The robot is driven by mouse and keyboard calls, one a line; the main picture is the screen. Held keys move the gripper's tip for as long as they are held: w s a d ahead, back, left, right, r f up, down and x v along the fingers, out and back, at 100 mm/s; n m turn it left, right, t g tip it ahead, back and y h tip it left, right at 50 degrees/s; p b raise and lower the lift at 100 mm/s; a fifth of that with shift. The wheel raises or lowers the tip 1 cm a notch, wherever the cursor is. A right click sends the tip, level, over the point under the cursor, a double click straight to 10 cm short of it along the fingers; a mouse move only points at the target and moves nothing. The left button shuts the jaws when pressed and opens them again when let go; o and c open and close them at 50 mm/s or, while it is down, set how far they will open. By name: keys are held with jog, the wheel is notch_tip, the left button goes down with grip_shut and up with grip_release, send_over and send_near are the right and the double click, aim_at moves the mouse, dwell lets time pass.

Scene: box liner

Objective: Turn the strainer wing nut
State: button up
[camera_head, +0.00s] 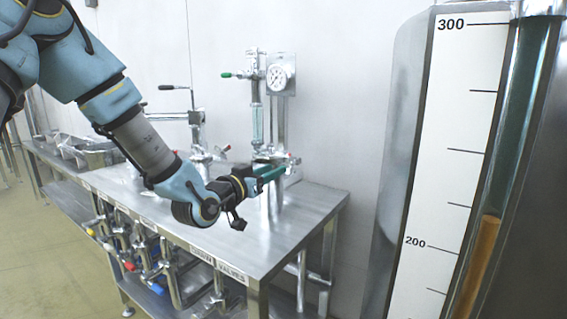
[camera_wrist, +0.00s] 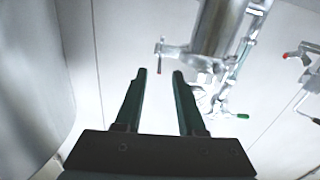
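In the wrist view a bright metal cylinder-shaped body (camera_wrist: 218,28) stands at the top, likely the strainer. A short stub with a small crosspiece (camera_wrist: 160,47), which looks like the wing nut, sticks out of its left side. My gripper (camera_wrist: 159,72) has two dark green fingers, held apart with nothing between them. The crosspiece appears just beyond the fingertips, lined up with the gap; I see no contact. In the head view my gripper (camera_head: 275,171) reaches over the right part of the steel bench, beside metal fittings (camera_head: 270,156). The wing nut is too small or hidden to make out there.
The steel bench (camera_head: 315,200) carries a gauge (camera_head: 278,77) on a back plate, piping and trays (camera_head: 95,152). Valves with coloured handles (camera_head: 130,265) sit below. A tall scaled column (camera_head: 450,150) stands at the right. A red-tipped fitting (camera_wrist: 290,55) is right in the wrist view.

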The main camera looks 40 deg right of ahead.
aim_at(287, 163)
jog(key=p+x, duration=0.1)
jog(key=x, duration=0.5)
jog(key=shift+w+d+p, duration=0.15)
jog(key=shift+d+p, duration=0.15)
jog(key=shift+d, duration=0.1)
grip_shut()
